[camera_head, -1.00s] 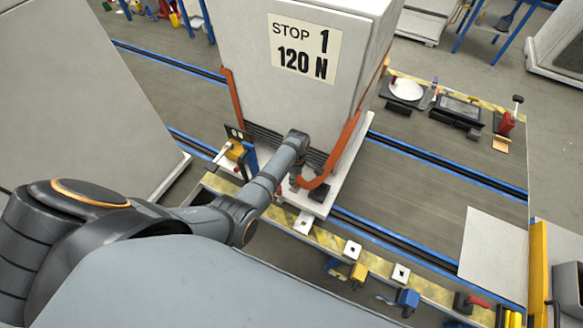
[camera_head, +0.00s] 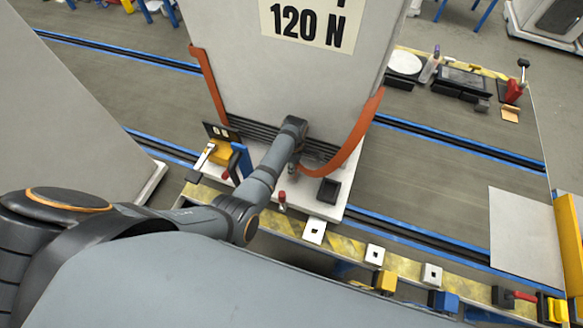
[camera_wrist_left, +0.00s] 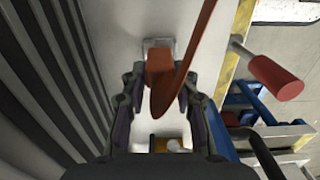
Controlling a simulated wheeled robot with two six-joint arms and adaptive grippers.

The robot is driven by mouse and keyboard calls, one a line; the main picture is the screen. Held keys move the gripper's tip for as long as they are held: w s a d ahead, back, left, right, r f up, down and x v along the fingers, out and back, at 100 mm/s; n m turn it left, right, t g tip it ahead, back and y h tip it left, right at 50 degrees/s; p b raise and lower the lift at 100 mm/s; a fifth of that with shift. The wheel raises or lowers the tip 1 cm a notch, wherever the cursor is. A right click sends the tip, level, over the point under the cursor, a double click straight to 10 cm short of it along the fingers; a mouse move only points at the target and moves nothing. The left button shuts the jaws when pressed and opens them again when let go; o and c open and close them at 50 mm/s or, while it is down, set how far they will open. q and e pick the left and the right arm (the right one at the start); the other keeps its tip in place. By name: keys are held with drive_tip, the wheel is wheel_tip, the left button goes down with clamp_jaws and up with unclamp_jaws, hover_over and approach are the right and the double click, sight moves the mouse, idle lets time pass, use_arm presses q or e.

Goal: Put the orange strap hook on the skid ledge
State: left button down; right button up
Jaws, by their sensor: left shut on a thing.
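The orange strap (camera_head: 352,145) runs down the right side of the large pale crate (camera_head: 300,90) and curves to my left gripper (camera_head: 294,170) low at the crate's front. In the left wrist view, the gripper (camera_wrist_left: 162,92) is shut on the orange strap hook (camera_wrist_left: 158,68), which sits between its fingers with the strap band (camera_wrist_left: 185,55) beside it. The pale skid ledge (camera_head: 305,203) juts out at the crate's base, just below the gripper. I cannot tell whether the hook touches the ledge. My right gripper is not in view.
A red-handled lever (camera_head: 282,199) and a dark block (camera_head: 328,190) are on the ledge. A yellow rail (camera_head: 345,246) with white square plates runs in front. Another orange strap (camera_head: 208,85) hangs at left.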

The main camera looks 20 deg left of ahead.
use_arm(q)
drive_tip(key=shift+a, duration=0.1)
drive_tip(key=shift+r, duration=0.15)
drive_tip(key=shift+s+d+f, duration=0.1)
drive_tip(key=shift+d+f, duration=0.1)
drive_tip(key=shift+d, duration=0.05)
drive_tip(key=c, duration=1)
unclamp_jaws()
drive_tip(key=shift+a, duration=0.1)
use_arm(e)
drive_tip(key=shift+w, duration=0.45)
use_arm(q)
drive_tip(key=shift+r, duration=0.2)
wheel_tip(320, 180, up, 12)
drive_tip(key=shift+p, duration=0.6)
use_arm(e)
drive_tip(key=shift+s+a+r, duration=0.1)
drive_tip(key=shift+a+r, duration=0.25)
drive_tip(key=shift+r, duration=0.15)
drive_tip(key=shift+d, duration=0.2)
